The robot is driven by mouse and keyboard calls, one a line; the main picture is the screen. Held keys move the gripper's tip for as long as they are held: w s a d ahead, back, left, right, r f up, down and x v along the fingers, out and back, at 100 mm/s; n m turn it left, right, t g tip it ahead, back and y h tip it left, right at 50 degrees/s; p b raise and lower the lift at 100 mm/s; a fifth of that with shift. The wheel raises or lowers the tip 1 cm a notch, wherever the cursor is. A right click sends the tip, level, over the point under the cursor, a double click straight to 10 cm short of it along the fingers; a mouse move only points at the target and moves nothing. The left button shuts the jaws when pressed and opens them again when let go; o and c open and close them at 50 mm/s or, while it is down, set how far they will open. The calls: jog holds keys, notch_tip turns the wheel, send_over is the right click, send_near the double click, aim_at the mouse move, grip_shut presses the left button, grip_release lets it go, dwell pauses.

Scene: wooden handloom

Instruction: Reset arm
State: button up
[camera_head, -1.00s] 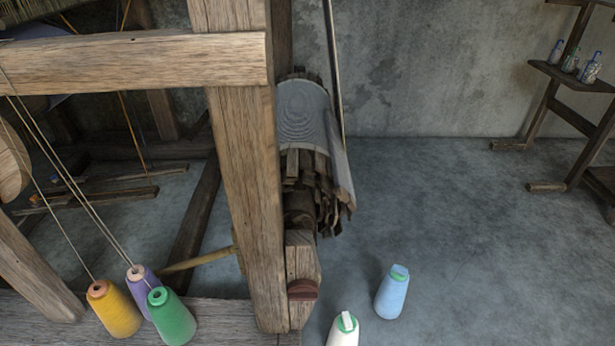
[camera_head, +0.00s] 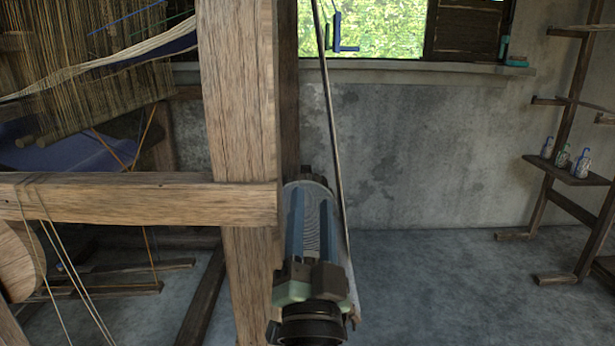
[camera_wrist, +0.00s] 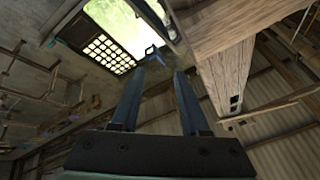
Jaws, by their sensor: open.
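The loom's thick wooden post (camera_head: 238,130) and crossbeam (camera_head: 130,205) stand close left of my gripper. The wooden beam also looms at the upper right of the wrist view (camera_wrist: 225,75). A shelf with small bottles (camera_head: 570,172) stands far right. Floor (camera_head: 440,275) between is clear.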

jog(key=s+r+n+t+p, duration=0.1)
jog(key=s+r+n+p, duration=0.15)
jog(key=s+r, duration=0.55)
jog(key=s+r+n+t+p, duration=0.1)
jog(key=s+r+n+t, duration=0.2)
jog(key=r, duration=0.9)
jog(key=s+r+n+p, duration=0.1)
jog(key=s+r+n, duration=0.1)
jog(key=s+r, duration=0.6)
notch_tip(320, 180, up, 38)
jog(key=w+p, duration=0.2)
jog(key=p, duration=3.5)
jog(key=shift+w+a, duration=0.3)
jog(key=shift+a, duration=0.1)
